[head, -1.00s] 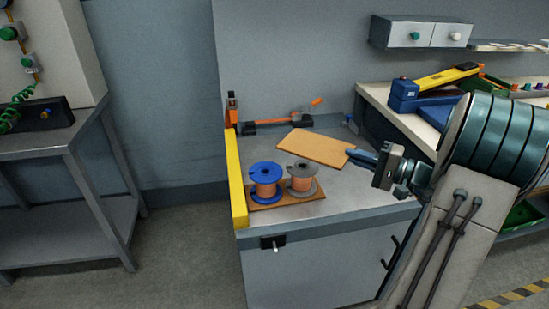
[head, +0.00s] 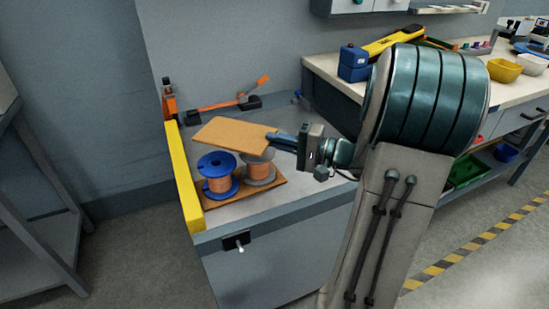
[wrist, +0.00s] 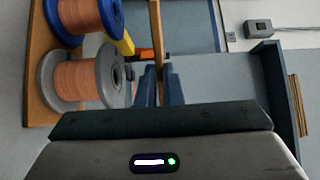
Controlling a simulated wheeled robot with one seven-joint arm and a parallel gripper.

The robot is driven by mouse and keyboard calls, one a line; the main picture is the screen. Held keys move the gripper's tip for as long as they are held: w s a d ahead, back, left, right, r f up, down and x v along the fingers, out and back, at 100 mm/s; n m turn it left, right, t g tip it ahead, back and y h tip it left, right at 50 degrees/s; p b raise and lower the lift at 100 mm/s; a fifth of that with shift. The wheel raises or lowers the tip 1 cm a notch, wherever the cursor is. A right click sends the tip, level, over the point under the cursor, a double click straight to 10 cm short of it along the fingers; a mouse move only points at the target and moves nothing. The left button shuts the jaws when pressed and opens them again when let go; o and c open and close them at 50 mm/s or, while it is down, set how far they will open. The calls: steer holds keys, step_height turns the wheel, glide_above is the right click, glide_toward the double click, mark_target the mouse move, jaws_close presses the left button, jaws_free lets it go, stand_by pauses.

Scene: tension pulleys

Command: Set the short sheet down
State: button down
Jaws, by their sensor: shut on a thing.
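The short sheet, a flat tan-brown board (head: 232,133), is held roughly level by my gripper (head: 284,141) at its right end. In the head view it partly covers the top of a grey-flanged copper spool (head: 259,172). A blue-flanged copper spool (head: 217,178) stands to the left of that one. Both spools stand upright on a brown base board (head: 264,189). In the wrist view the sheet (wrist: 155,40) shows edge-on between my fingers, with a gap between it and the spool tops.
A yellow rail (head: 184,180) edges the left of the grey bench top (head: 290,185). An orange-handled clamp (head: 240,103) lies at the back by the wall. A workbench with a blue box (head: 354,64) and yellow bowls (head: 504,70) stands to the right.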

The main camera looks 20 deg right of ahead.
steer(key=f+b, duration=0.1)
steer(key=f, duration=0.3)
steer(key=shift+a+f, duration=0.1)
steer(key=shift+a, duration=0.1)
steer(key=shift+f+b, duration=0.4)
steer(key=shift+b, duration=0.1)
steer(key=shift+f+b, duration=0.25)
steer(key=shift+b, duration=0.05)
steer(key=c, duration=1.9)
jaws_free()
